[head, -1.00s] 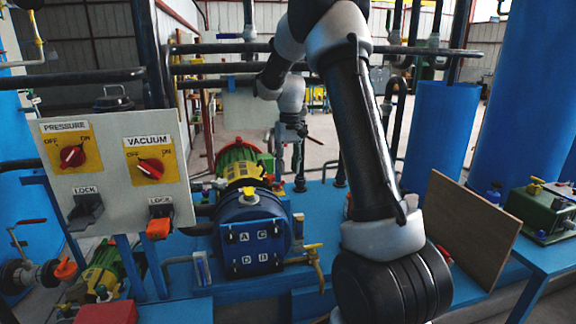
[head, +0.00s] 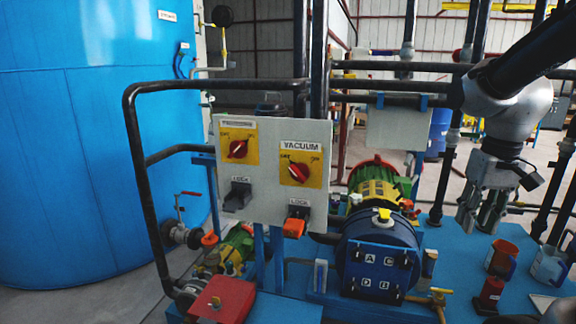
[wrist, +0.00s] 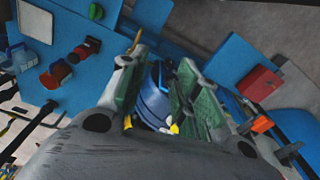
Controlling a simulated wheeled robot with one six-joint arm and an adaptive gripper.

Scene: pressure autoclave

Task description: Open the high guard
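A pale control panel (head: 225,200) has a PRESSURE knob (head: 238,149) and a VACUUM knob (head: 299,172). Below them are a dark grey LOCK cover (head: 237,195) and an orange-and-grey LOCK cover (head: 294,227). No label reading "high" is legible, so I cannot tell which part is the high guard. My gripper (head: 483,218) hangs at the right, fingers down, well apart from the panel. In the wrist view my gripper (wrist: 166,92) is open and empty, with the blue vessel (wrist: 152,98) showing beyond and between its fingers.
The blue round vessel (head: 378,262) stands right of the panel. A large blue tank (head: 90,130) fills the left. Black pipes (head: 135,170) frame the panel. A red box (head: 222,300) is at the front. Orange and clear jugs (head: 502,258) stand on the blue bench at right.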

